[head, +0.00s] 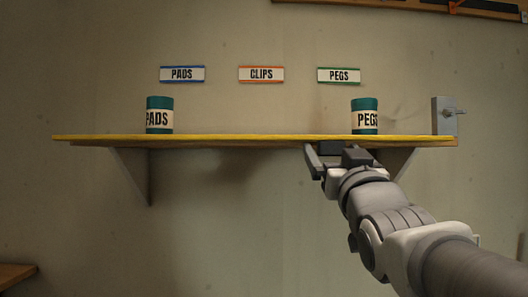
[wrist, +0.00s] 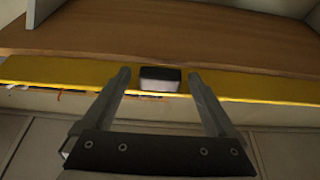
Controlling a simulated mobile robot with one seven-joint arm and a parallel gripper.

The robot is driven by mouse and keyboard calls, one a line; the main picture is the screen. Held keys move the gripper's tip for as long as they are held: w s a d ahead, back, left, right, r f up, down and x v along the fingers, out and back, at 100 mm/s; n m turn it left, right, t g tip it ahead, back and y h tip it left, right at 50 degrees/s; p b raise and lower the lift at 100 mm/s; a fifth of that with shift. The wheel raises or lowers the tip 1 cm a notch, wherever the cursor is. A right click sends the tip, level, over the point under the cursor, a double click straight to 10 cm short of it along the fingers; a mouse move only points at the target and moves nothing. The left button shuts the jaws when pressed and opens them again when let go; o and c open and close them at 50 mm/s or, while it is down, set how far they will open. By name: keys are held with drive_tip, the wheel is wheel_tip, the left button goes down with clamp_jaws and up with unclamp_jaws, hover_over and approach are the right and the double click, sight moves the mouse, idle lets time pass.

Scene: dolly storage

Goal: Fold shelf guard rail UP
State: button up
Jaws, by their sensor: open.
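The yellow guard rail (head: 240,137) runs along the front edge of the wall shelf (head: 215,144). It shows as a thin strip and does not stand up in front of the jars. In the wrist view the yellow rail (wrist: 55,75) crosses the picture beside the wooden shelf top (wrist: 150,35). A small block (wrist: 160,79), dark on top and pale in front, sits at the rail between my fingertips. My gripper (head: 330,155) is open just below the shelf's front edge, right of centre. Its fingers (wrist: 159,76) reach the rail on both sides of the block; contact cannot be told.
A teal PADS jar (head: 160,115) stands at the left of the shelf and a teal PEGS jar (head: 364,115) at the right. A grey bracket with a pin (head: 445,116) is at the shelf's right end. The shelf between the jars is clear.

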drive_tip(key=c, duration=1.4)
drive_tip(key=shift+o, duration=0.2)
drive_tip(key=shift+w+r+g+p, duration=0.35)
drive_tip(key=shift+r+g+p, duration=1.1)
drive_tip(key=shift+g+p, duration=1.4)
drive_tip(key=shift+w+r+g+p, duration=0.4)
drive_tip(key=shift+r+g+p, duration=1)
drive_tip(key=shift+g+p, duration=1.4)
drive_tip(key=shift+w+r+g+p, duration=0.35)
drive_tip(key=shift+r+g+p, duration=1.1)
drive_tip(key=shift+g+p, duration=1.35)
drive_tip(key=shift+w+g, duration=0.1)
drive_tip(key=shift+g, duration=0.25)
